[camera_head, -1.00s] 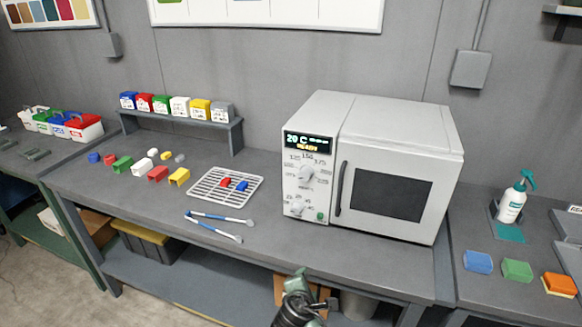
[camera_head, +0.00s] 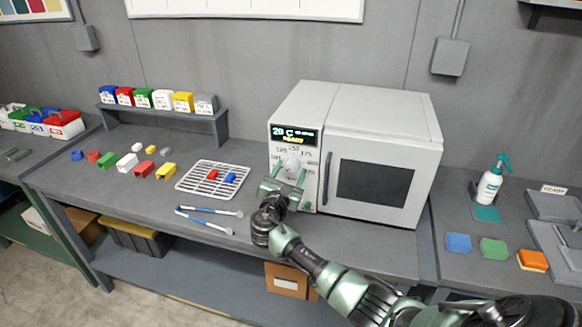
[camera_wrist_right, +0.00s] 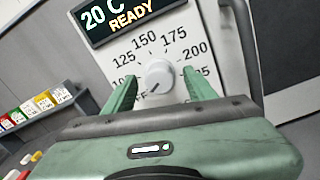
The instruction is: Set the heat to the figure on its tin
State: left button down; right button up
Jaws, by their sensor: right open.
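The oven (camera_head: 390,128) stands at the back of the bench with its door shut. Its display (camera_wrist_right: 115,18) reads 20 C and READY. The white heat dial (camera_wrist_right: 159,75) has its mark toward the lower left; figures from 125 to 200 around it are readable. My right gripper (camera_head: 285,176) is open in front of the panel; in the right wrist view its fingers (camera_wrist_right: 162,80) appear either side of the dial. I cannot tell whether they touch it. The coloured tins (camera_head: 144,97) stand on a small shelf, their label figures too small to read. My left gripper is not in view.
A wire rack (camera_head: 183,185) holds a red part (camera_head: 213,174) and a blue part (camera_head: 230,178). Blue-handled tongs (camera_head: 208,211) lie in front. Loose coloured blocks (camera_head: 127,162) lie left. A spray bottle (camera_head: 491,182) and sponges (camera_head: 493,249) are at right.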

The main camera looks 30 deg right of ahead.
jog(key=shift+w+d, duration=0.5)
grip_shut()
jog(key=shift+f, duration=0.1)
